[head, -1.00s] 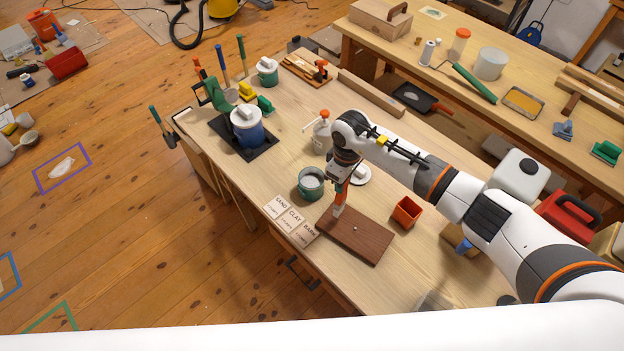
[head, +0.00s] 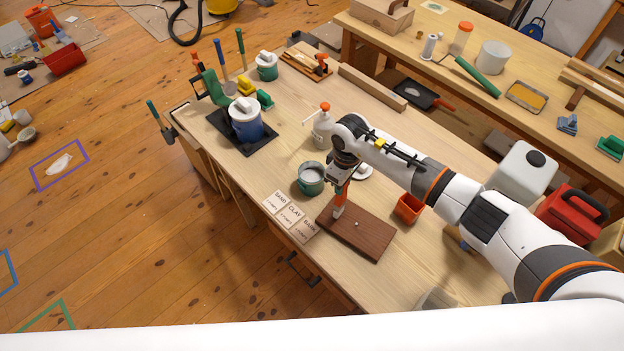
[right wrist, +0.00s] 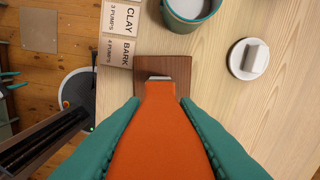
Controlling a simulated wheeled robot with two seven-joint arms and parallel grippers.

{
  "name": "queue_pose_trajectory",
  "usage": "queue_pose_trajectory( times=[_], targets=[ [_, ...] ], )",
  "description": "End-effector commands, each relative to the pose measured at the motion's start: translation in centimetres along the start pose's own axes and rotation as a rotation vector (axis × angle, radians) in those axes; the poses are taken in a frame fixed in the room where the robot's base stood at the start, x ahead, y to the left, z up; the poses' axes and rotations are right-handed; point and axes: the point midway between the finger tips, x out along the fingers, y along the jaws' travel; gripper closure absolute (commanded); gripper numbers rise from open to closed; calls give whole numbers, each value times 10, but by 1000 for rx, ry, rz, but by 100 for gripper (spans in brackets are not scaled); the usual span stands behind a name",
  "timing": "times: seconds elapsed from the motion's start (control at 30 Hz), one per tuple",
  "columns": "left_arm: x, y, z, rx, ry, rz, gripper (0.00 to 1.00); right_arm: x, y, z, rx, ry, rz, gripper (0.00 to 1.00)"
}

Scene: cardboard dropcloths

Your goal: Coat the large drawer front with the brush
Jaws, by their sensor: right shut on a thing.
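The large drawer front (head: 365,238) is a dark brown wooden board with a small knob, lying flat on the workbench. My right gripper (head: 343,182) is shut on the brush (head: 340,197), which has an orange handle. The brush points down, its tip at the left part of the board; I cannot tell whether it touches. In the right wrist view the orange handle (right wrist: 162,135) sits between teal fingers and hides most of the drawer front (right wrist: 178,68). No coated patch can be made out. My left gripper is not in view.
A green pot of pale liquid (head: 311,176) and the sand, clay and bark cards (head: 290,215) are close by on the left. A white pump bottle (head: 322,132) stands behind, an orange-red cup (head: 409,208) to the right. The bench's front edge is near the board.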

Motion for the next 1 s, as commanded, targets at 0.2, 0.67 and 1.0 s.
queue_pose_trajectory(
  times=[0.2,0.67,1.0],
  targets=[
    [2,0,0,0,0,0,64,2,0,0,0,-1,0,99],
    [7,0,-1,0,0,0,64,10,0,0,0,-1,0,99],
    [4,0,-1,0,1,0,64,11,0,0,0,0,0,99]
  ],
)
